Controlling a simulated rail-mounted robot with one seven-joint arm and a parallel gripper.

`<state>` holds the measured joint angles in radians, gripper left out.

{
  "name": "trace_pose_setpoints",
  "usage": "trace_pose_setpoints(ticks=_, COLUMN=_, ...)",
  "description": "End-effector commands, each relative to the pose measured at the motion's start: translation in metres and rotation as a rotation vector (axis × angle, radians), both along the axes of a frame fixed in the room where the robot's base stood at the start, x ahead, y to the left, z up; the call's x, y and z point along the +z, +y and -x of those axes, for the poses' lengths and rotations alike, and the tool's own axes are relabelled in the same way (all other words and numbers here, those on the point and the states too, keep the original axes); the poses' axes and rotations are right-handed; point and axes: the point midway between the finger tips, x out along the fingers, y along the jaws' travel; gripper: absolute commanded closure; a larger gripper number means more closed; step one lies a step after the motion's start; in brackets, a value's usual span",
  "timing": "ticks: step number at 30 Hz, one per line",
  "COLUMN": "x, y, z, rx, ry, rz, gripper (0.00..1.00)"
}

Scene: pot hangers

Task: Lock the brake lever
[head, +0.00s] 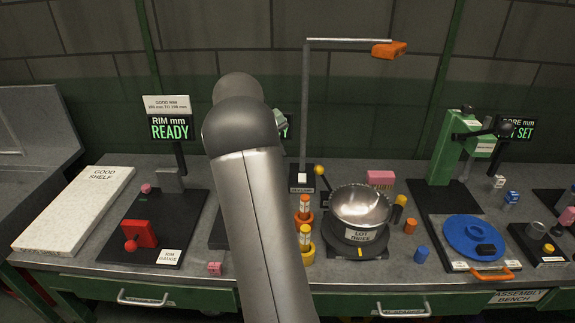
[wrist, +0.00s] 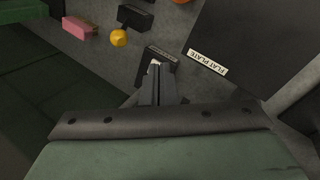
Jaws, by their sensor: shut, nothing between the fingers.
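A lever with a yellow ball knob (head: 319,170) stands behind the steel bowl, beside the lamp post; I take it to be the brake lever, though no brake label is readable. The yellow knob also shows in the wrist view (wrist: 119,38), next to a dark block (wrist: 135,18). My gripper (wrist: 156,72) is shut and empty, its fingertips to the lower right of the knob and apart from it, by a small dark labelled base (wrist: 158,56). In the head view my arm hides the fingers. Whether the lever is locked cannot be told.
The steel bowl (head: 362,206) sits on a dark round stand labelled LOT THREE. The lamp post (head: 304,110) rises beside the knob with an orange head. Orange and yellow cylinders stand in front. A pink block (head: 380,179) lies behind the bowl. A flat plate (wrist: 255,45) lies right in the wrist view.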

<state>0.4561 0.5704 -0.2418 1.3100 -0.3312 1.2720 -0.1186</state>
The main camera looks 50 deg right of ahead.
Motion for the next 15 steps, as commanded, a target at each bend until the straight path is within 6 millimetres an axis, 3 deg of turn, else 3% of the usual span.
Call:
trace_pose_setpoints(ticks=3, x=0.0003, y=-0.0084, z=0.0003, rx=-0.008, ry=0.007, rz=0.01, gripper=1.0)
trace_pose_setpoints(ticks=15, x=-0.0049, y=-0.0096, z=0.0018, rx=-0.006, ry=0.008, rz=0.008, gripper=1.0)
